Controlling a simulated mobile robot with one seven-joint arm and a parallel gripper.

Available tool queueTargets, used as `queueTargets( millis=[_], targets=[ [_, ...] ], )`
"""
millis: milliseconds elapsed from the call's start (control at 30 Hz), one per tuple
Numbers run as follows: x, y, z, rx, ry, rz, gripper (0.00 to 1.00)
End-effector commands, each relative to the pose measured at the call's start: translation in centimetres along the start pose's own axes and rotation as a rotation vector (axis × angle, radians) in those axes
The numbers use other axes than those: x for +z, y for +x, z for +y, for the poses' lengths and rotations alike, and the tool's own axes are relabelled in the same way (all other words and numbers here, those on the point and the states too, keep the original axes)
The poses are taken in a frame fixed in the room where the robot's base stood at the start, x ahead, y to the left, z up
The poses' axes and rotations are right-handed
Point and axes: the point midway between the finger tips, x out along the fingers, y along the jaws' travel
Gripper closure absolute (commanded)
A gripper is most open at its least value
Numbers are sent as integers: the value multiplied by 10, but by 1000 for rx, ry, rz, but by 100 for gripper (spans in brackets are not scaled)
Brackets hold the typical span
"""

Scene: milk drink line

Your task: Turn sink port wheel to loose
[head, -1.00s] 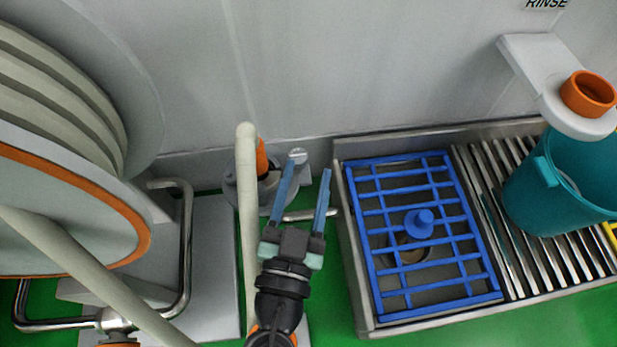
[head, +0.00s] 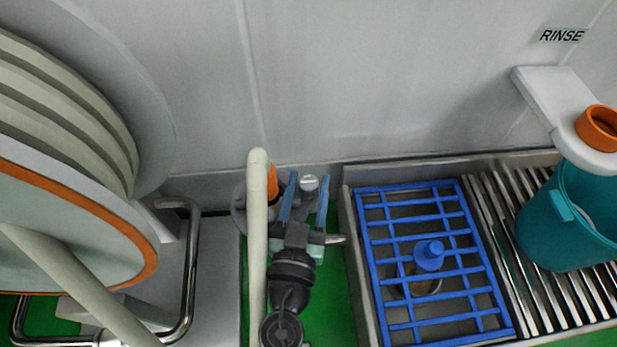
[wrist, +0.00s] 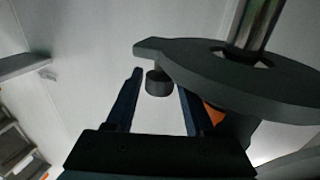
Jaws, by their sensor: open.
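The sink port wheel (head: 239,208) is a grey disc low by the back wall, partly hidden behind an upright pale pipe. In the wrist view the wheel (wrist: 245,75) looks dark, with a metal shaft through it and a short round knob (wrist: 157,85) at its rim. My gripper (head: 308,182) is open over the wheel's right side, its blue fingers pointing to the wall. In the head view the light-topped knob (head: 309,182) shows between the fingertips. The wrist view also shows the knob between my open fingers, with a visible gap on the left.
The pale pipe (head: 258,240) stands just left of my gripper. An orange part (head: 272,182) is beside it. The steel sink with a blue grate (head: 413,188) lies to the right, with a teal bucket (head: 545,235) beyond. A large reel-like drum (head: 60,220) fills the left.

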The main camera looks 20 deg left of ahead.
Motion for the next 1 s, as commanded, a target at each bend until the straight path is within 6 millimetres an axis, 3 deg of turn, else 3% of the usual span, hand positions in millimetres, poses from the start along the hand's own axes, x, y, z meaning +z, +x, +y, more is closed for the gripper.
queueTargets(
  millis=[367,667,1000],
  targets=[
    [0,6,0,1,0,0,46],
    [0,6,0,1,0,0,100],
    [0,6,0,-24,-1,-5,100]
  ],
)
